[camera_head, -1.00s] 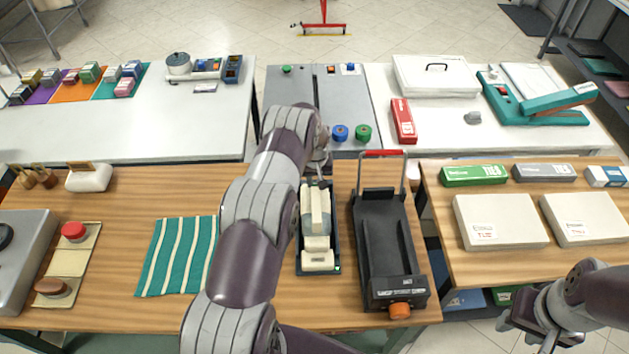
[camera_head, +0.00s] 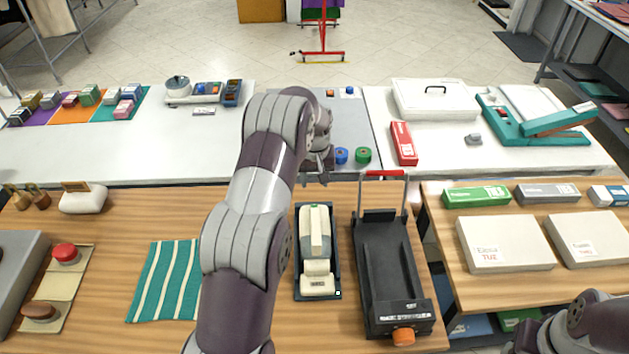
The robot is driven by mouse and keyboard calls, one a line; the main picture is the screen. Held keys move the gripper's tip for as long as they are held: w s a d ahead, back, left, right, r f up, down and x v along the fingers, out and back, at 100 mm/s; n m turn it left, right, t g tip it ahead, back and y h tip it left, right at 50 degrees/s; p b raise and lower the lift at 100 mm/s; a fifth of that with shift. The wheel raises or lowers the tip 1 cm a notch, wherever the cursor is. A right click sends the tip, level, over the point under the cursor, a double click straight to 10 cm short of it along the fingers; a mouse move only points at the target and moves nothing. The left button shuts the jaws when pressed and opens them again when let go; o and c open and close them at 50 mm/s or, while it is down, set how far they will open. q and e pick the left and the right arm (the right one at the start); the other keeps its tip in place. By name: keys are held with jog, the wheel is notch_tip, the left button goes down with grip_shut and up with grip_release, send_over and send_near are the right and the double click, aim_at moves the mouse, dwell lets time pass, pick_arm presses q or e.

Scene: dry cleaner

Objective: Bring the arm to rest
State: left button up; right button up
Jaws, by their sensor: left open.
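My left arm comes up from the bottom middle and reaches over the wooden table. My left gripper (camera_head: 322,172) hangs past the table's far edge, open, with nothing seen between its fingers. It is above and behind a cream device in a dark tray (camera_head: 317,281), apart from it. My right arm shows at the bottom right corner; my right gripper (camera_head: 530,338) is only partly in view, dark and cut by the frame edge, so its fingers cannot be made out.
A black carrier with a red handle (camera_head: 388,262) stands right of the cream device. A striped green cloth (camera_head: 166,281) lies left of my arm. Blue and green spools (camera_head: 363,155) sit on the grey panel near the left gripper. Boxes (camera_head: 505,242) lie on the right table.

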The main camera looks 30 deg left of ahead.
pick_arm(q)
jog(key=shift+r, duration=0.8)
jog(key=shift+s, duration=0.1)
